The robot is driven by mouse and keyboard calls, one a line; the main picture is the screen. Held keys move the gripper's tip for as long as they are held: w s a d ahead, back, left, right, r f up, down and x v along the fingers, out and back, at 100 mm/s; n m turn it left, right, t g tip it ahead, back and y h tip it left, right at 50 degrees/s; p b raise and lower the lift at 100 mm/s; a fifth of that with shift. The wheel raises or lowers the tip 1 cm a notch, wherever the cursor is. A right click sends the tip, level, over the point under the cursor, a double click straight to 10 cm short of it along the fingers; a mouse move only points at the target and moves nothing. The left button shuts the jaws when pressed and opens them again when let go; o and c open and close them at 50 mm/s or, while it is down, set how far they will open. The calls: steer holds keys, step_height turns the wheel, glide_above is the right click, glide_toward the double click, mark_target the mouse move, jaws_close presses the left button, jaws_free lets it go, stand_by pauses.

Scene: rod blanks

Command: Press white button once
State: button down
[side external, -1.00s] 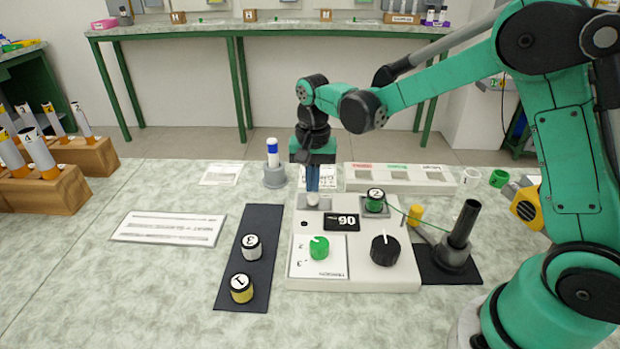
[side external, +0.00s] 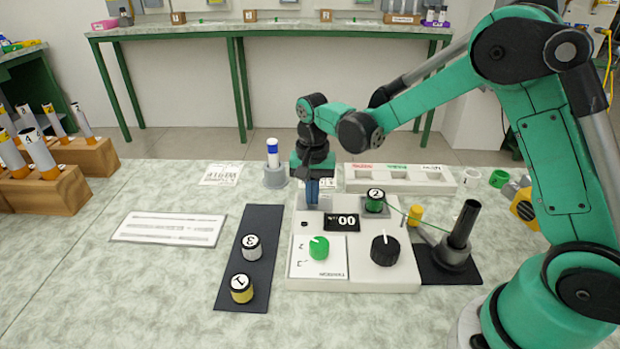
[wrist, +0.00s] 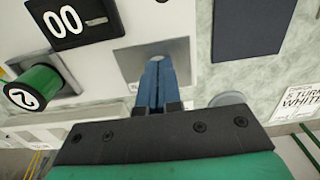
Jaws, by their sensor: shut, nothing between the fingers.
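My gripper (side external: 312,204) is shut and empty, with its blue fingers pointing down at the grey square plate (side external: 327,205) at the back left of the white machine. The white button stood on this plate; the fingertips now cover nearly all of it. In the wrist view the shut fingertips (wrist: 156,64) lie over the middle of the grey plate (wrist: 126,62), with only a pale sliver at their ends. They appear to be down on the button, but contact itself is hidden. The machine's black display (side external: 341,222) reads 00.
A green-banded spool marked 2 (side external: 375,201) sits right of the gripper, with a green thread running right. A green knob (side external: 319,248) and a black knob (side external: 384,250) stand in front. A blue-capped white tube in a grey holder (side external: 273,160) stands close behind left.

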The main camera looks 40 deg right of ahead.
steer(key=shift+f, duration=0.15)
step_height(320, 180, up, 14)
stand_by(0.4)
stand_by(0.4)
steer(key=s+f+n+t, duration=0.3)
steer(key=s+n+t, duration=0.4)
steer(key=s+n, duration=0.2)
steer(key=s+a, duration=0.1)
steer(key=s, duration=0.1)
steer(key=shift+s, duration=0.35)
